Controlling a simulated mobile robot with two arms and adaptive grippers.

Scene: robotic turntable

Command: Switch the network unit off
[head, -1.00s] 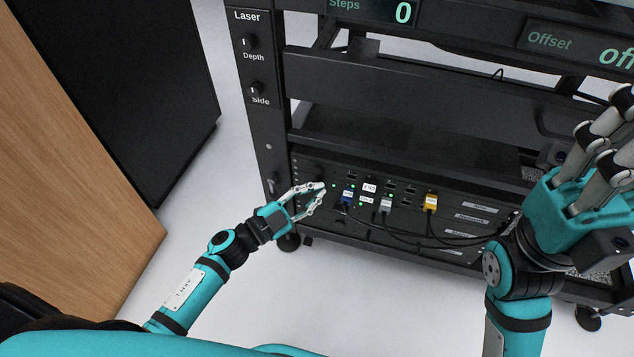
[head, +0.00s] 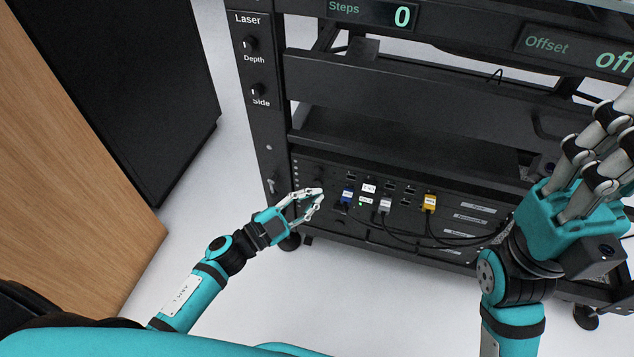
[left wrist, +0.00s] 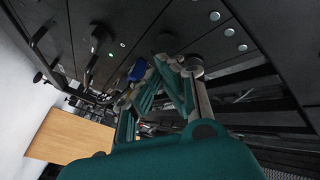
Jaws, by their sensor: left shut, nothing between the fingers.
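The network unit (head: 455,206) is the black panel low in the rack, with rows of ports, blue, grey and yellow plugs, and small white labels. One green light (head: 361,204) shows near the blue plug (head: 347,195). My left gripper (head: 321,195) is shut and empty at the left end of the panel face, close to it; I cannot tell if it touches. Its fingertips hide part of that end. In the left wrist view the fingers (left wrist: 180,66) are close to the panel, beside the blue plug (left wrist: 138,70). My right gripper (head: 606,140) is raised at the right, its fingertips partly cut off.
Black cables (head: 405,240) hang in front of the unit. Laser knobs (head: 250,44) sit on the rack's left post. A wooden panel (head: 75,170) and a black cabinet (head: 140,80) stand at the left. White floor (head: 240,150) is free between them and the rack.

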